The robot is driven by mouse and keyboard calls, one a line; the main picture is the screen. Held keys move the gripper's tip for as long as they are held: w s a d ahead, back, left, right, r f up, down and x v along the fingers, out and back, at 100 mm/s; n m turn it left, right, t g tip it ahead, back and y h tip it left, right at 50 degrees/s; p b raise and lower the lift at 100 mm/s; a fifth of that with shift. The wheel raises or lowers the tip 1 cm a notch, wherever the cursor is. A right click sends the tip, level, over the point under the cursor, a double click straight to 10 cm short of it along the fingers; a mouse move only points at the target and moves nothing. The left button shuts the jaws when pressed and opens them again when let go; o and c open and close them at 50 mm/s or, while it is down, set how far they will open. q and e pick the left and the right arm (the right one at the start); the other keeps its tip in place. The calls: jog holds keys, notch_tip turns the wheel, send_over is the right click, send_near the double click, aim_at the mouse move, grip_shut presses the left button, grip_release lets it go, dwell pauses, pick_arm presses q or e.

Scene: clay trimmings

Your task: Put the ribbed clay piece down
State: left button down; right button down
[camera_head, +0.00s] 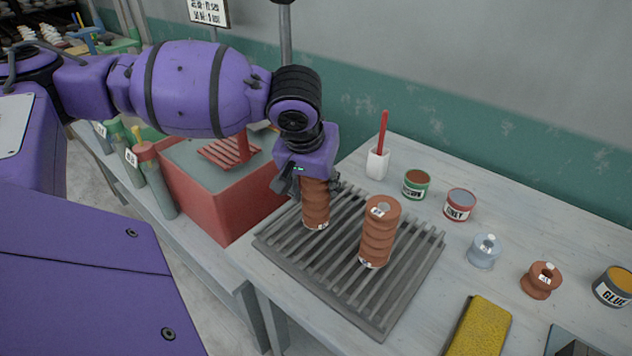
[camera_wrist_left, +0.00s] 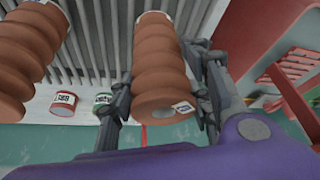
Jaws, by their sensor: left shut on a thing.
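My left gripper (camera_head: 303,184) is shut on a ribbed brown clay piece (camera_head: 315,207), one finger on each side near its top. The piece is upright over the left part of a grey slatted rack (camera_head: 412,273); I cannot tell whether its lower end touches the slats. In the left wrist view the held piece (camera_wrist_left: 160,62) lies between the two fingers (camera_wrist_left: 160,105). A second ribbed clay piece (camera_head: 379,232) stands upright on the rack, to the right of the held one and apart from it; it also shows in the left wrist view (camera_wrist_left: 22,55). My right gripper is not in view.
A white cup (camera_head: 377,164) with a red-handled tool, a green-banded can (camera_head: 416,184) and a red can (camera_head: 459,205) stand behind the rack. A grey spool (camera_head: 484,251), a brown spool (camera_head: 541,281), a glue can (camera_head: 613,287) and a yellow sponge (camera_head: 482,326) are right. A red box (camera_head: 205,196) is left.

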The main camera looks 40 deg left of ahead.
pick_arm(q)
jog(key=c, duration=0.9)
grip_release()
jog(key=shift+r, duration=0.1)
jog(key=p+v, duration=0.1)
jog(key=v, duration=1.1)
jog(key=shift+r+p, duration=0.1)
jog(key=shift+p, duration=0.25)
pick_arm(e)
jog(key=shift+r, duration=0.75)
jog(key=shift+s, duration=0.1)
